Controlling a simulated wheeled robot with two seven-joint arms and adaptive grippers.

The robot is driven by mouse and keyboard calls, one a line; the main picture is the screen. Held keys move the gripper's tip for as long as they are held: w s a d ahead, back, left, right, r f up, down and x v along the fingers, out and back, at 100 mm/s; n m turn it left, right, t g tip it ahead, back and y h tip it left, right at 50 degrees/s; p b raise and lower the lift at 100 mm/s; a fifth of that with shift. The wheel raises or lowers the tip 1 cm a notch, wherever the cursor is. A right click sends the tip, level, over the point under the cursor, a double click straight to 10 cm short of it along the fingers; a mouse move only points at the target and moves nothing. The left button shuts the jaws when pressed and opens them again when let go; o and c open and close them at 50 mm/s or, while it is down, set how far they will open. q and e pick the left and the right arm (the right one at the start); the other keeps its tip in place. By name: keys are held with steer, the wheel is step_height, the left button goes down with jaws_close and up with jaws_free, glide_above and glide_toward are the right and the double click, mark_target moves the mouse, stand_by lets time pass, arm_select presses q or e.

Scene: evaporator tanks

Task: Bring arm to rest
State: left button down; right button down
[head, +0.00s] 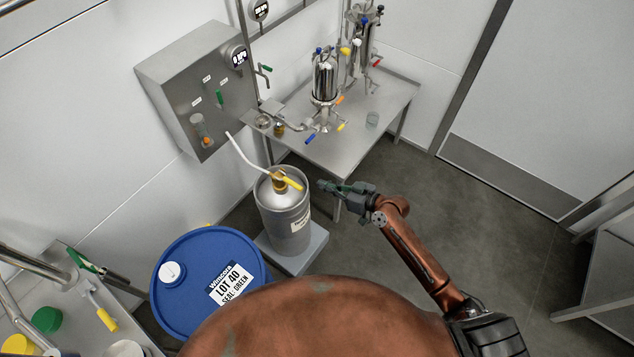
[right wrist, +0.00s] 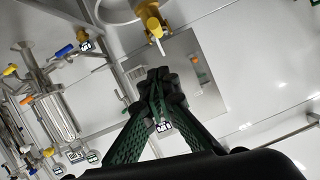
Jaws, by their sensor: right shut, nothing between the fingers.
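My right arm (head: 415,255) reaches out from the lower right in the head view. My right gripper (head: 325,185) is just right of the steel keg (head: 285,215), beside its top and apart from it as far as I can tell. Its green fingers come together at the tips in the right wrist view (right wrist: 158,85), with nothing between them. The keg has a yellow-handled valve (head: 290,182), which also shows ahead of the fingers in the right wrist view (right wrist: 150,18). I see no left gripper.
The keg stands on a grey base (head: 312,245). A blue drum (head: 190,255) is at left. Behind are a steel table (head: 385,115) with evaporator vessels (head: 325,75) and a wall cabinet (head: 185,75). A bench (head: 60,320) is at lower left. Floor (head: 470,220) is clear at right.

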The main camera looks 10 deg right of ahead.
steer(key=shift+s+d, duration=0.1)
stand_by(0.5)
steer(key=s+d+f+m+h, duration=0.25)
steer(key=d+f, duration=0.25)
steer(key=f, duration=0.5)
steer(key=s+d+f+m+g+h, duration=0.15)
steer(key=s+d+f, duration=0.3)
steer(key=f, duration=0.45)
steer(key=s+d+f+m+h, duration=0.1)
steer(key=s+d+f+h, duration=0.1)
steer(key=d+f, duration=0.6)
steer(key=s+d+f+g+h, duration=0.3)
steer(key=s+f, duration=1.4)
steer(key=s, duration=0.1)
steer(key=s+f+g, duration=0.2)
steer(key=s+f, duration=0.3)
steer(key=s, duration=1)
steer(key=s+f+g+h, duration=0.1)
steer(key=s+f, duration=0.4)
steer(key=s, duration=1)
steer(key=shift+a+g, duration=0.3)
steer(key=shift+g, duration=0.45)
